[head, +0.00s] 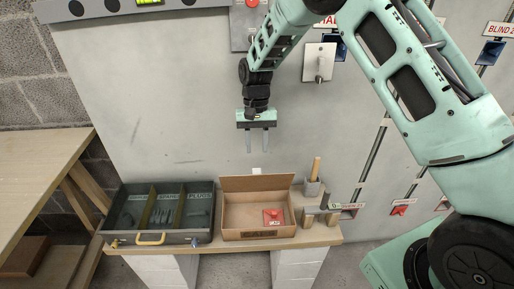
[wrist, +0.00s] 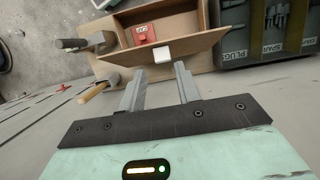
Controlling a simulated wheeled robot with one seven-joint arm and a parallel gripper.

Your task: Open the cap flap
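A brown cardboard box (head: 258,234) stands on the bench with its inside showing. Its back flap (head: 245,184) stands up on the wall side, with a small white tab (head: 257,171) at its top edge. In the wrist view the flap (wrist: 205,45) and the white tab (wrist: 177,55) lie just beyond the fingertips. A red piece (head: 273,216) lies in the box. My gripper (head: 257,151) hangs above the flap, fingers down, apart and empty. In the wrist view the gripper (wrist: 160,72) also shows a gap between its fingers.
A dark compartment case (head: 160,240) with a yellow handle stands left of the box. A wooden-handled tool (head: 316,170) in a grey holder and a hammer-like tool (head: 322,208) are on the right. The grey wall panel (head: 150,90) is close behind.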

